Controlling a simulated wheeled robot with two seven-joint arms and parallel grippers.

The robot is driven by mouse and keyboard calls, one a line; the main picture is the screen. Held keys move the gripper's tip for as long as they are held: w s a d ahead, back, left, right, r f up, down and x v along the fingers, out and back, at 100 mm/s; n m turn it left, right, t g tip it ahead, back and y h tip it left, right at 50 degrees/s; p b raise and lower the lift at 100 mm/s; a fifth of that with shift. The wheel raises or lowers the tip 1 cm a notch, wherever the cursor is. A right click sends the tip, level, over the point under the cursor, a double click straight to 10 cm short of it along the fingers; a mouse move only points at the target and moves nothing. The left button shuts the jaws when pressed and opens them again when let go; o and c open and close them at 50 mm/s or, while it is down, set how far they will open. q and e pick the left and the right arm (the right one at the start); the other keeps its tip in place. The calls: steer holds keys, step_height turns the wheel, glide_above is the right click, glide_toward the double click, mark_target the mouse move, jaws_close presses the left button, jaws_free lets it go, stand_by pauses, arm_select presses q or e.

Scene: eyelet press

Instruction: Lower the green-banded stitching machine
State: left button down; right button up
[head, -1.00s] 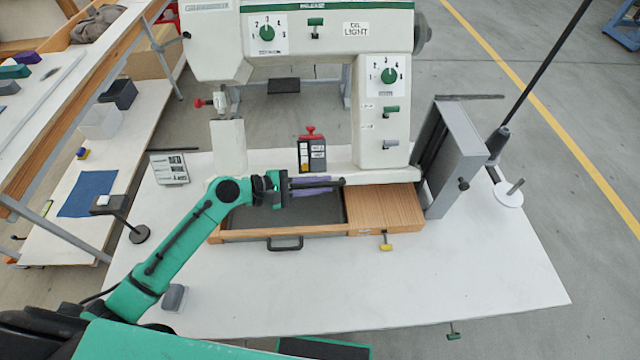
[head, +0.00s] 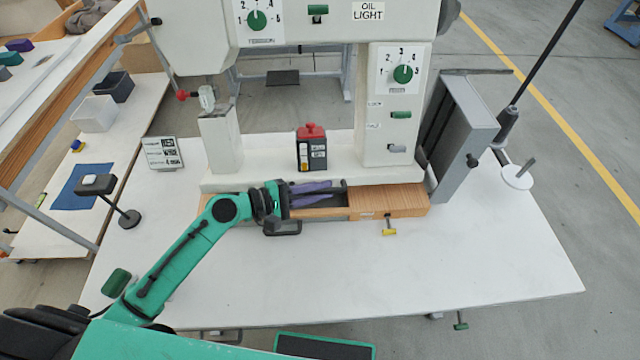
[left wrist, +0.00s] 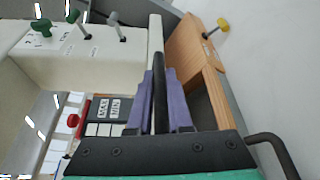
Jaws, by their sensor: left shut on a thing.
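The big white stitching machine (head: 228,160) stands at the back of the white table, its top cut off by the head view. Its bed reaches over a wooden base (head: 405,201), leaving a narrow dark opening along the front. My left gripper (head: 322,190) is at the bed's front edge. Its purple fingers are shut on a dark bar (left wrist: 160,68), one on each side in the left wrist view. The bar runs along the bed edge. The green band is not clearly in view now. My right gripper is not in view.
A red-topped dark box (head: 311,148) stands on the bed. A grey tilted panel (head: 468,140) stands right of the machine. A yellow-ended knob (head: 389,231) sticks out of the base front. The white table (head: 420,265) is clear in front.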

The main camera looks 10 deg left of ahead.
arm_select(q)
steer(key=shift+m, duration=0.4)
steer(key=shift+s+d+f+b, duration=0.1)
steer(key=shift+s+f+b, duration=0.2)
steer(key=shift+f+b, duration=0.4)
steer(key=shift+s+f+b, duration=0.3)
steer(key=shift+f+b, duration=0.15)
steer(key=shift+f, duration=0.45)
steer(key=shift+s+d+f+b, duration=0.1)
steer(key=shift+s+f+b, duration=0.2)
steer(key=shift+f+b, duration=0.4)
steer(key=shift+f, duration=0.15)
steer(key=shift+a, duration=0.1)
steer(key=c, duration=0.8)
jaws_free()
steer(key=shift+c, duration=0.2)
steer(key=shift+r, duration=0.2)
